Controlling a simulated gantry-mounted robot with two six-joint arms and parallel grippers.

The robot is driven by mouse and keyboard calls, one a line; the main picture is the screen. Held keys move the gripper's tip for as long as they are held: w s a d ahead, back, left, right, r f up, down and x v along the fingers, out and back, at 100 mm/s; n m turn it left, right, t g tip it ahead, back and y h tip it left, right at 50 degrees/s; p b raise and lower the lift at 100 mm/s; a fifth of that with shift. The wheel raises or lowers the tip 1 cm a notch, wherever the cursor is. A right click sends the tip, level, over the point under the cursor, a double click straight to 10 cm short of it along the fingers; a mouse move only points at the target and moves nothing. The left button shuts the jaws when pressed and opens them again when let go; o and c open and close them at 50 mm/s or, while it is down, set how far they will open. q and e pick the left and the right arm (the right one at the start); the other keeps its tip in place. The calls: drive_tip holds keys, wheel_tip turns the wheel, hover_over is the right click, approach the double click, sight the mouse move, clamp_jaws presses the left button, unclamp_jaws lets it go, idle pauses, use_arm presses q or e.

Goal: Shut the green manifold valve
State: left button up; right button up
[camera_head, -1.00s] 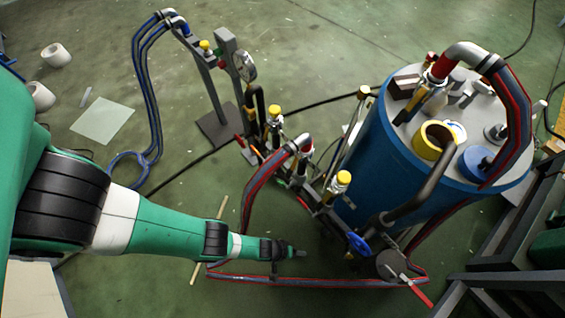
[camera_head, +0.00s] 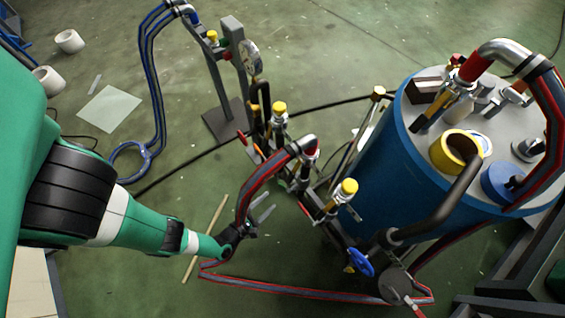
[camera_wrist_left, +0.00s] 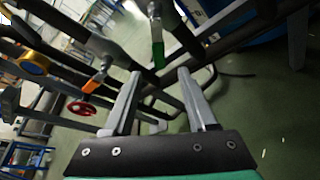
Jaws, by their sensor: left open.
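The green manifold valve shows in the left wrist view as a green lever handle (camera_wrist_left: 158,53) hanging below a grey pipe fitting, beyond and above my fingertips. I cannot make it out clearly in the head view, where the red-blue hose covers part of the manifold (camera_head: 300,180). My left gripper (camera_head: 268,207) is open and empty, left of the manifold and beside the hose. Its two fingers also show in the left wrist view (camera_wrist_left: 160,80), spread apart with a gap between the green handle and their tips. My right gripper is not in view.
An orange handle (camera_wrist_left: 95,83) and a red handwheel (camera_wrist_left: 82,108) sit left of the green handle. A red-blue hose (camera_head: 262,190) arches close to my gripper. A blue handwheel (camera_head: 360,262) and blue drum (camera_head: 380,170) stand right. Open floor lies to the left.

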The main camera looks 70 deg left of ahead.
sight(282, 188)
use_arm(q)
drive_tip(key=b+x, duration=0.4)
drive_tip(key=x, duration=0.5)
drive_tip(key=shift+w+a+f, duration=0.1)
drive_tip(key=shift+a+f, duration=0.15)
drive_tip(key=shift+a, duration=0.05)
drive_tip(key=shift+w+a, duration=0.2)
drive_tip(key=shift+w, duration=0.15)
clamp_jaws()
idle(0.7)
